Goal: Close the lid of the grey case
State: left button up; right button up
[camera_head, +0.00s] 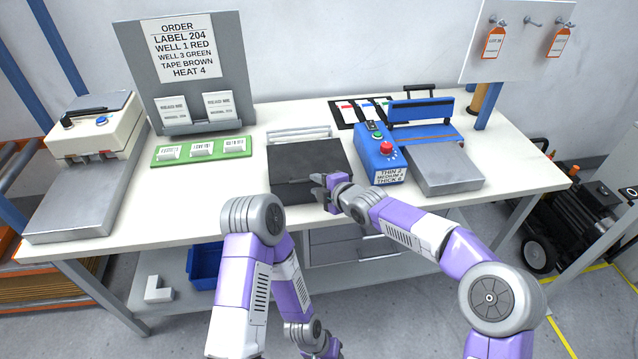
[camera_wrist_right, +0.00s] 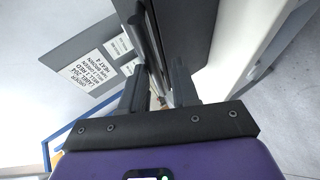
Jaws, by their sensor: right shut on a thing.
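The grey case (camera_head: 305,158) is a dark box near the front middle of the white table. Its dark top looks low and nearly flat; I cannot tell whether a gap is left under the lid. My right gripper (camera_head: 322,184) is at the case's front edge. In the right wrist view the fingers (camera_wrist_right: 158,95) stand on both sides of a dark bar-like handle (camera_wrist_right: 146,42) of the case, and are shut on it. My left gripper (camera_head: 328,346) hangs low in front of the table, partly cut off, its jaws unclear.
A blue control box (camera_head: 378,158) with a red knob and a blue device with a grey plate (camera_head: 443,167) stand close to the right. A green tray (camera_head: 202,151) and an order board (camera_head: 186,70) are left. A cream machine (camera_head: 97,128) stands far left.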

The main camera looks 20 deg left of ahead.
jog(key=o, duration=0.4)
notch_tip(320, 180, down, 2)
jog(key=shift+d+f, duration=0.15)
jog(key=shift+f, duration=0.1)
jog(key=shift+s, duration=0.1)
jog(key=v, duration=0.4)
jog(key=r+p+v, duration=0.1)
jog(key=v, duration=0.3)
jog(key=shift+w+a+r, duration=0.1)
jog(key=shift+w+a, duration=0.15)
